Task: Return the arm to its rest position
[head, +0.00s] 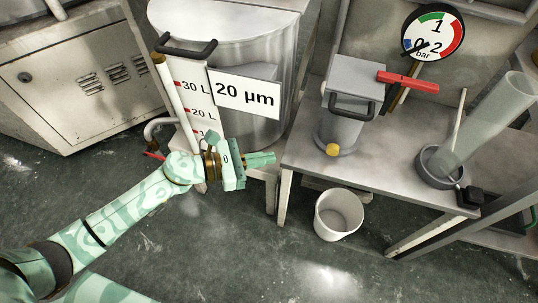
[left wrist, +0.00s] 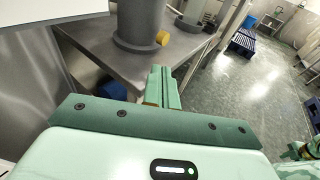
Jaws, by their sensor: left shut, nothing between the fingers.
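My left arm reaches in from the lower left in the head view. Its green left gripper (head: 268,158) is shut and empty, in front of the steel tank (head: 243,122) and short of the grey table's left edge. In the left wrist view the shut fingers of the left gripper (left wrist: 162,85) point towards the table's front edge.
A grey table (head: 400,178) carries a grey canister (head: 345,110) with a yellow knob and a clear cylinder (head: 490,115) in a dark base. A white bucket (head: 338,215) stands on the floor. A "20 µm" sign (head: 245,94) is on the tank. The front floor is clear.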

